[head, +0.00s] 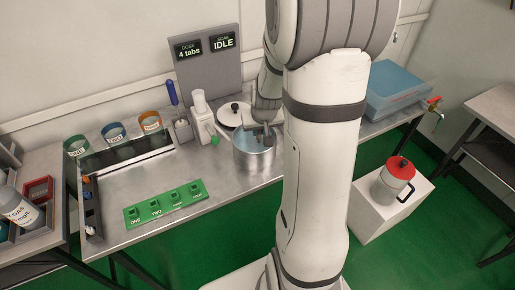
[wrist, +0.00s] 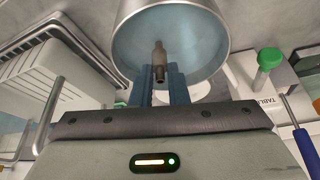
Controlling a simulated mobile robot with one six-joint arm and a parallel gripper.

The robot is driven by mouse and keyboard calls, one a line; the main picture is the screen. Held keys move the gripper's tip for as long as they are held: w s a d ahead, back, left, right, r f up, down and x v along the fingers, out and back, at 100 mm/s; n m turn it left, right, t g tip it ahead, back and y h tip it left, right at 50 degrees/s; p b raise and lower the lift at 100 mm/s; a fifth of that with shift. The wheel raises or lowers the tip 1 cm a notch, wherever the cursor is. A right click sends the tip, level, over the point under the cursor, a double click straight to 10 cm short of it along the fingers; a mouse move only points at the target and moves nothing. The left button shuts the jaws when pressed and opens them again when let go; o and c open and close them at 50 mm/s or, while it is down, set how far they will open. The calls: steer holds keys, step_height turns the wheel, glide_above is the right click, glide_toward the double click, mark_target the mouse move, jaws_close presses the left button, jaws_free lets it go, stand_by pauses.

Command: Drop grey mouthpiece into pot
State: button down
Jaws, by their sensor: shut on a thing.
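The pot (head: 254,158) is a round metal vessel with a bluish inside, standing on the steel bench in the head view. It also fills the upper middle of the wrist view (wrist: 122,42). My gripper (head: 264,138) is over the pot's opening, pointing down. In the wrist view my gripper (wrist: 160,82) has its two blue fingers shut on the grey mouthpiece (wrist: 159,58), a small stepped tube. The mouthpiece shows against the pot's inside. I cannot tell how far below the rim it is. In the head view the mouthpiece is hidden.
A lid with a black knob (head: 235,106) lies behind the pot. A white dispenser with a green knob (head: 203,121) stands to its left. A green labelled rack (head: 166,204) lies at the bench front. A blue tank (head: 394,92) and a red-lidded jug (head: 393,182) are right.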

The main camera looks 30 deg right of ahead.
steer(key=c, duration=1.3)
jaws_free()
steer(key=shift+r, duration=0.15)
steer(key=v, duration=0.7)
steer(key=shift+s+r, duration=0.2)
steer(key=shift+r, duration=0.05)
steer(key=shift+a, duration=0.1)
steer(key=s+a+r+n, duration=0.1)
steer(key=s+a+r, duration=0.1)
steer(key=s+a, duration=0.2)
steer(key=s+a+r+g+p, duration=0.1)
steer(key=s+a+r, duration=0.1)
steer(key=s+a, duration=0.2)
steer(key=s+a+r+n+y, duration=0.1)
steer(key=s+a+r, duration=0.2)
steer(key=s, duration=0.4)
steer(key=shift+s+a+n+g+p, duration=0.3)
steer(key=shift+s+a+p, duration=0.05)
steer(key=shift+a, duration=0.15)
